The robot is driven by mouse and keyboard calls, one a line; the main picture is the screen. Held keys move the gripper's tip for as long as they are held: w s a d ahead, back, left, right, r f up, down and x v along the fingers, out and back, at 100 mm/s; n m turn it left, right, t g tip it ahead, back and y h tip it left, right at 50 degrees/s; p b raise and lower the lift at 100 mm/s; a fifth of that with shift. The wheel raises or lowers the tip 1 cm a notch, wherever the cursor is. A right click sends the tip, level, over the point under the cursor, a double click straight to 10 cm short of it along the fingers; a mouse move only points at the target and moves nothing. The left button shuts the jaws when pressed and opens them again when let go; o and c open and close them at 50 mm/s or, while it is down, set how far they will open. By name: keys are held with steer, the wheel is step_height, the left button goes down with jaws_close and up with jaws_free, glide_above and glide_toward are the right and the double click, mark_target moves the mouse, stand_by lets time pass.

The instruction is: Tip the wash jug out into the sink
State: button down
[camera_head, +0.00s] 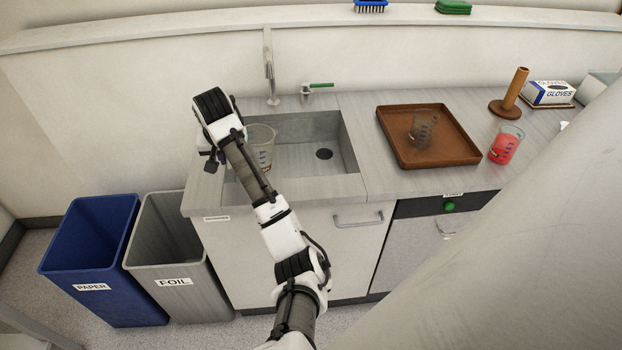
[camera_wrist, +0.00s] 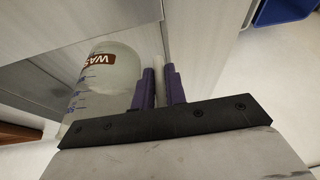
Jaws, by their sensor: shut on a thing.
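The wash jug (camera_head: 263,143) is a clear beaker-like vessel at the left side of the sink (camera_head: 333,153), partly hidden behind my arm in the head view. It looks roughly upright; I cannot tell whether its base touches the sink. In the wrist view the jug (camera_wrist: 112,72) shows blue markings and a brown label, partly cut off, reading "WAS". My gripper (camera_wrist: 160,88) has its purple fingers beside the jug, shut on it; the exact contact is hard to see. How much liquid it holds is unclear.
The tap (camera_head: 270,75) stands behind the sink. To the right are a brown tray (camera_head: 390,128) with a dark-tinted beaker (camera_head: 423,127), a beaker of red liquid (camera_head: 505,146), a wooden peg (camera_head: 515,90) and a glove box (camera_head: 550,92). Paper (camera_head: 92,240) and foil (camera_head: 172,245) bins stand at left.

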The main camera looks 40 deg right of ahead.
steer(key=d+f+y+b, duration=0.2)
steer(key=f+b, duration=0.1)
steer(key=s+d+f+t+y+b, duration=0.1)
steer(key=f+y+b, duration=0.1)
steer(key=shift+s+d+m, duration=0.1)
steer(key=shift+d+m, duration=0.1)
steer(key=shift+m, duration=0.2)
steer(key=shift+s+d+r+t+y+b, duration=0.1)
steer(key=shift+d+r+t+y+b, duration=0.2)
steer(key=shift+d+y, duration=0.15)
steer(key=shift+s+d+r+y+b, duration=0.2)
steer(key=shift+s+d+y+b, duration=0.05)
steer(key=shift+d+y+b, duration=0.25)
steer(key=shift+s+d+r+m+t+y+b, duration=0.15)
steer(key=shift+d+r+m+t+y+b, duration=0.1)
steer(key=shift+d+m+t+y+b, duration=0.4)
steer(key=shift+d, duration=0.1)
steer(key=shift+s+d+r+y, duration=0.1)
steer(key=shift+s+d+y, duration=0.1)
steer(key=shift+y, duration=0.3)
steer(key=shift+d+r+b, duration=0.1)
steer(key=shift+d+b, duration=0.05)
steer(key=shift+b, duration=0.2)
steer(key=shift+d+r+y+p, duration=0.15)
steer(key=shift+r+y+p, duration=0.25)
steer(key=shift+p, duration=0.15)
